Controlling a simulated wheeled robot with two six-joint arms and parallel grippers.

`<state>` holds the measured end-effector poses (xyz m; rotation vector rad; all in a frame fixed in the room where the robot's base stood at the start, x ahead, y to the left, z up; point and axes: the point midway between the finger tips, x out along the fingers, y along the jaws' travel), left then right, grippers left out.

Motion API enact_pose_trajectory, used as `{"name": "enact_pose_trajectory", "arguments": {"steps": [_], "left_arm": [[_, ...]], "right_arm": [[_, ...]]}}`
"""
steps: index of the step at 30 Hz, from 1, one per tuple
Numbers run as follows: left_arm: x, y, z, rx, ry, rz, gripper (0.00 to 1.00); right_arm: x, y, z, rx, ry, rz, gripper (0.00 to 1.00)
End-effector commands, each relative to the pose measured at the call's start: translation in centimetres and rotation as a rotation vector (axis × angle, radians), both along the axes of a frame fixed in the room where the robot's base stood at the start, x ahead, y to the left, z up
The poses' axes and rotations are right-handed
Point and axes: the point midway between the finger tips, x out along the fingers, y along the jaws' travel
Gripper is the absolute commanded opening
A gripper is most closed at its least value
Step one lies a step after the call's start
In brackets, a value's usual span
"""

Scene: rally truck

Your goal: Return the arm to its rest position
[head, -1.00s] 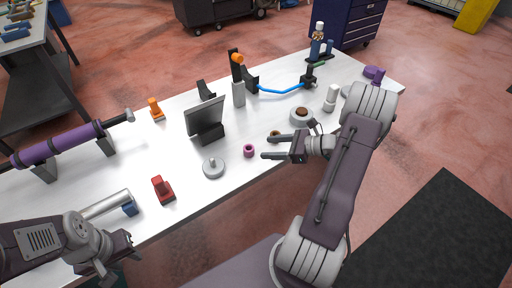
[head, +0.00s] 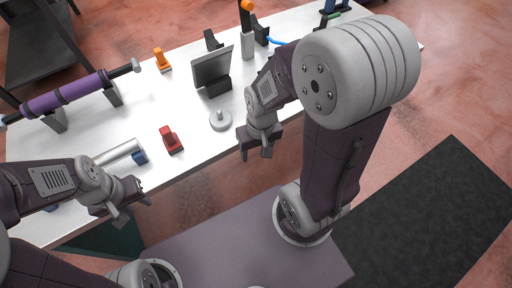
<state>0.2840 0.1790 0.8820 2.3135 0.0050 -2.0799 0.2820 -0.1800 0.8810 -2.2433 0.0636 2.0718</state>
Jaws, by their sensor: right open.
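My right arm is folded up, with its large grey joint high at the right of the head view. My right gripper (head: 256,153) points down, open and empty, over the table's front edge. My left gripper (head: 133,208) is low at the left, just off the table's front edge. Its fingers look apart with nothing between them.
The white table (head: 200,139) holds a purple damper (head: 70,93) on stands, a dark screen (head: 213,67), a grey disc with a stem (head: 221,120), a red block (head: 171,139), an orange part (head: 161,60) and a silver cylinder (head: 117,153). A black mat (head: 430,215) lies right.

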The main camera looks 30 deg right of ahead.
Motion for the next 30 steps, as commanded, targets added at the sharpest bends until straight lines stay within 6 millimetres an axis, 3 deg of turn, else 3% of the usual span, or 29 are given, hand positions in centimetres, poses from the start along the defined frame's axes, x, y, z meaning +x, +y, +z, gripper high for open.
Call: {"name": "enact_pose_trajectory", "arguments": {"steps": [3,9,11,16,30], "left_arm": [[0.0,0.0,0.0,0.000,0.000,0.000,0.36],[0.0,0.0,0.2,0.000,0.000,0.000,0.36],[0.0,0.0,1.1,0.000,0.000,0.000,0.36],[0.0,0.0,5.6,0.000,-0.001,0.000,0.36],[0.0,0.0,4.7,0.000,0.000,0.000,0.36]], "right_arm": [[0.1,0.3,0.2,-0.022,-0.031,0.077,0.59],[0.2,0.3,0.4,-0.020,-0.029,0.072,0.59],[0.2,0.3,1.3,-0.020,-0.029,0.071,0.59],[0.2,0.3,5.8,-0.020,-0.029,0.069,0.59],[0.1,0.3,4.9,-0.019,-0.027,0.067,0.59]]}}
